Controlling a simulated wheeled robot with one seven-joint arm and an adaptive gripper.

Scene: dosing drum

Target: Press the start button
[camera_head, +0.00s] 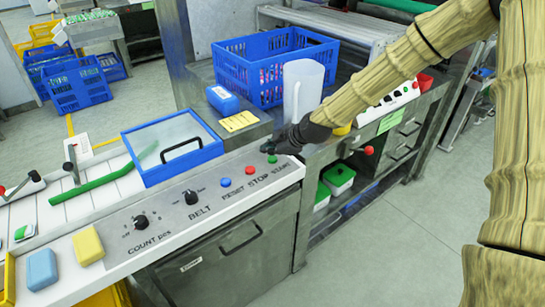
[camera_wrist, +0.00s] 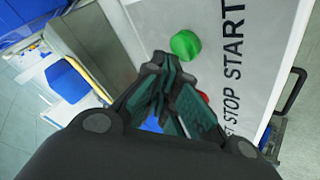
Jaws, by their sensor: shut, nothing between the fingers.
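The green start button (camera_head: 272,159) sits at the right end of the control panel, above the printed word START. In the wrist view the green button (camera_wrist: 186,44) is in plain sight, just beyond my fingertips. My gripper (camera_head: 277,147) is shut and empty, with its dark fingers close above the button in the head view. The wrist view shows my gripper (camera_wrist: 163,62) with its tips beside the button; I cannot tell whether they touch it.
The red stop button (camera_head: 250,170) and blue reset button (camera_head: 225,182) lie left of the green one. Two black knobs (camera_head: 141,221) are farther left.

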